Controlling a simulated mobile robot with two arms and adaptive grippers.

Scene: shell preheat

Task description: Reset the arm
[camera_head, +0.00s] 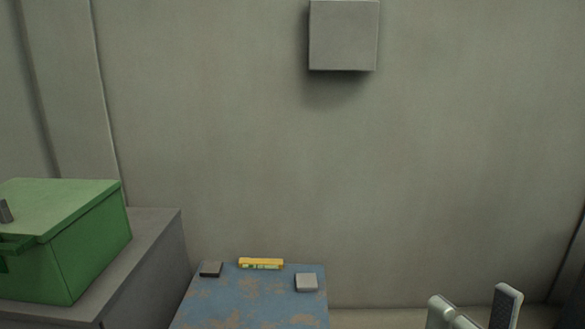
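My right gripper (476,311) shows at the bottom right edge of the head view. Its two pale fingers point up and stand apart, with nothing visible between them. The rest of my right arm is below the frame. It is to the right of the blue worn table and apart from it in the picture. My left gripper is not in view.
A blue, rust-stained table (245,307) bears a yellow-and-green item (261,263), a dark block (210,269) and a grey block (306,282). A green lidded box (85,250) sits on a grey cabinet (150,262) at left. A grey box (343,36) is on the wall.

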